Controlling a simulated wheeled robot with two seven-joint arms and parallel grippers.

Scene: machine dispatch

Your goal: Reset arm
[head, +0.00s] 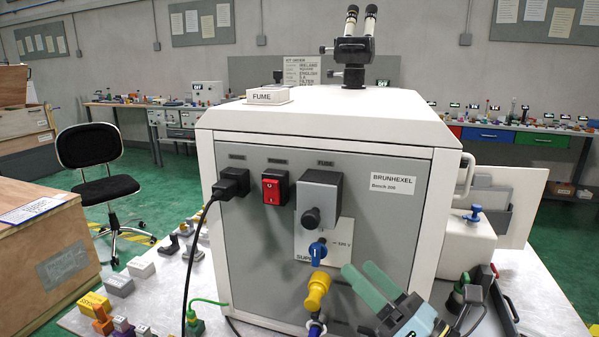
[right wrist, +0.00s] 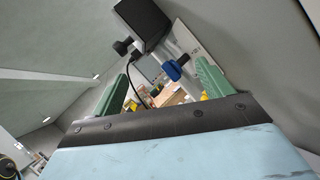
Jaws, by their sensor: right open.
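My right gripper (head: 372,287) is in the lower right of the head view, in front of the grey panel of the white Brunhexel machine (head: 400,210). Its two green fingers are apart with nothing between them. In the right wrist view the fingers (right wrist: 160,95) point toward the machine's grey fuse box (head: 320,190) and the blue knob (head: 318,250), which also shows in the wrist view (right wrist: 173,70). A yellow connector (head: 318,290) sits low on the panel, left of the fingers. A red switch (head: 275,187) and a black plug (head: 232,184) are on the panel. My left gripper is not in view.
Small grey and coloured blocks (head: 120,284) stand on the table left of the machine. A black cable (head: 187,270) hangs from the plug. A microscope (head: 352,48) stands on top of the machine. A wooden crate (head: 45,255) and chair (head: 105,190) are at left.

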